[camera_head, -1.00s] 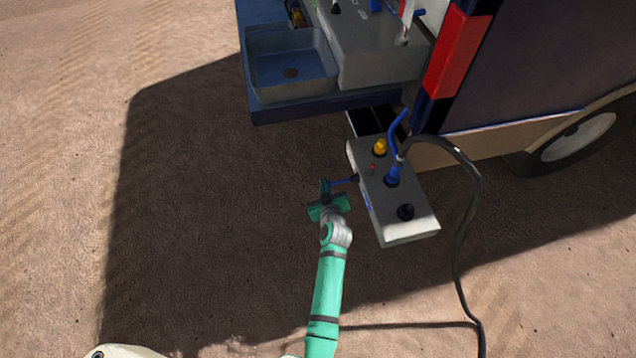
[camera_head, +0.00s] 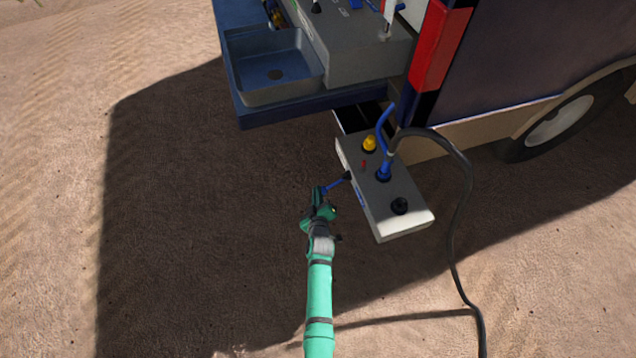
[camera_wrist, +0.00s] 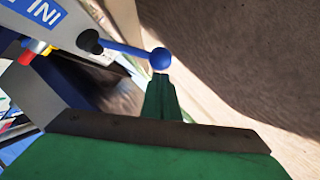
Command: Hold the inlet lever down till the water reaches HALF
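The inlet lever is a thin blue rod (camera_head: 335,184) sticking out from the left side of the grey box (camera_head: 408,225). In the wrist view the lever rod (camera_wrist: 122,47) runs from a black socket to a round blue knob (camera_wrist: 160,59). My gripper (camera_head: 318,193) is at the lever's outer end. Its fingers (camera_wrist: 161,88) look shut together, with the knob at their tips in the wrist view. The knob does not appear to be between the fingers. Whether they touch is unclear. I cannot make out a water level or HALF mark.
The box carries a yellow fitting (camera_head: 370,144), a blue connector (camera_head: 383,173) and a black knob (camera_head: 400,206). A black hose (camera_head: 465,190) loops to the ground at right. A sink (camera_head: 275,70) is above left. Open sandy ground lies left.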

